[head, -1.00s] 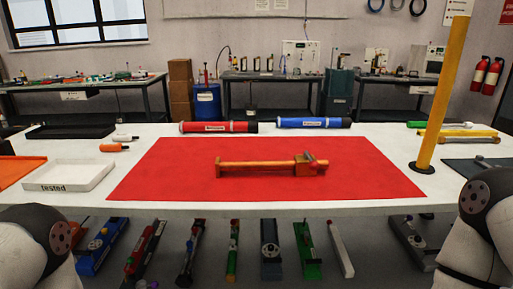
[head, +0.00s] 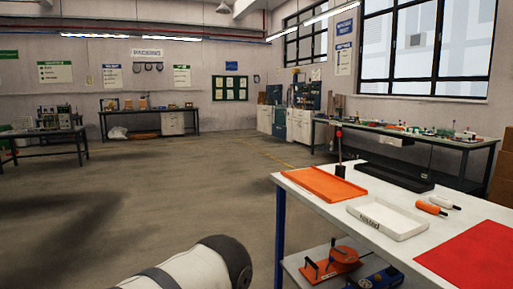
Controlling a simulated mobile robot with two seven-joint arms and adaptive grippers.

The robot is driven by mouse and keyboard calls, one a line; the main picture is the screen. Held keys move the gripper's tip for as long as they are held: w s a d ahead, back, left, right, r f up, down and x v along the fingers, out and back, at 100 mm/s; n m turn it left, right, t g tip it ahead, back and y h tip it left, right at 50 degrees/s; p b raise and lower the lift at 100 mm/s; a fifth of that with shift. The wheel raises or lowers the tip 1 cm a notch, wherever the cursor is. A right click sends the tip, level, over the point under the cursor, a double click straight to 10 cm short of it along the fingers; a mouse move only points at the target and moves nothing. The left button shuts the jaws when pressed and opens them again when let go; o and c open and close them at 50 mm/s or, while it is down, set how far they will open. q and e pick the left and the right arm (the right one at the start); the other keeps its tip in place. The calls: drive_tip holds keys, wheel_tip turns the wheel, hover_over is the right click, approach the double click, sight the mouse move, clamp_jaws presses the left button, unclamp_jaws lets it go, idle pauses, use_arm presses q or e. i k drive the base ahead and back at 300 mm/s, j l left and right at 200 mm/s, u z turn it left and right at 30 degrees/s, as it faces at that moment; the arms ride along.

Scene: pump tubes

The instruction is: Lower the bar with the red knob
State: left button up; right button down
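A thin dark upright bar (head: 339,152) with a small red knob (head: 339,132) on its top stands in the head view, at the far left edge of the white worktable (head: 300,188). Its dark base (head: 340,171) is just behind the orange tray. The bar looks about vertical, and its lower fittings are too small to make out. Neither gripper shows in the head view. Only a white and dark link of my arm is in view at the bottom, well short of the bar.
A lower shelf holds an orange device (head: 340,258). The floor (head: 170,190) left of the table is open.

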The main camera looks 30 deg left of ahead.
sight(339, 133)
drive_tip(key=u, duration=0.45)
drive_tip(key=i+j, duration=0.15)
drive_tip(key=i, duration=0.35)
drive_tip(key=i+j+u, duration=0.1)
drive_tip(key=i, duration=0.4)
